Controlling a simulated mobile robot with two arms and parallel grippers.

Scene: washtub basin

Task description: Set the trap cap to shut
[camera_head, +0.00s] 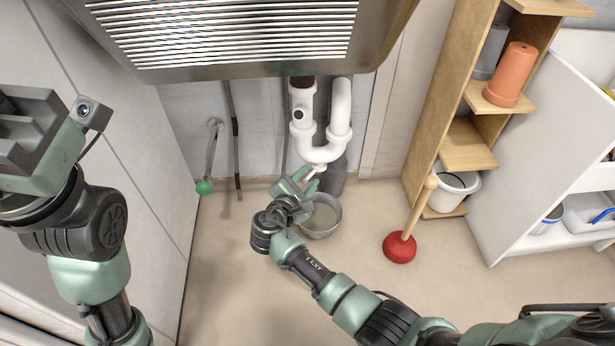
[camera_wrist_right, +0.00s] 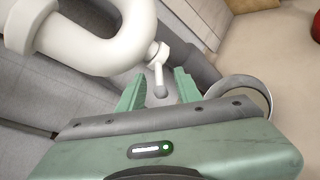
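The white trap pipe (camera_head: 322,152) hangs under the sink as a U-bend. The trap cap (camera_wrist_right: 157,53) is a small white fitting with a thin lever at the low part of the bend. In the right wrist view its lever points down toward the gap between my fingers and ends in a grey tip. My right gripper (camera_wrist_right: 158,90) is open, with a finger on each side of that tip; contact is not clear. In the head view my right gripper (camera_head: 304,180) is just below the bend and partly hides the cap. My left gripper (camera_head: 40,135) is raised at far left, its fingertips unclear.
A grey bowl (camera_head: 331,228) stands on the floor beneath the trap. The sink basin (camera_head: 240,70) overhangs from above. A red plunger (camera_head: 399,248) stands to the right, before a wooden shelf (camera_head: 440,100). A green-ended pipe (camera_head: 205,187) hangs at left.

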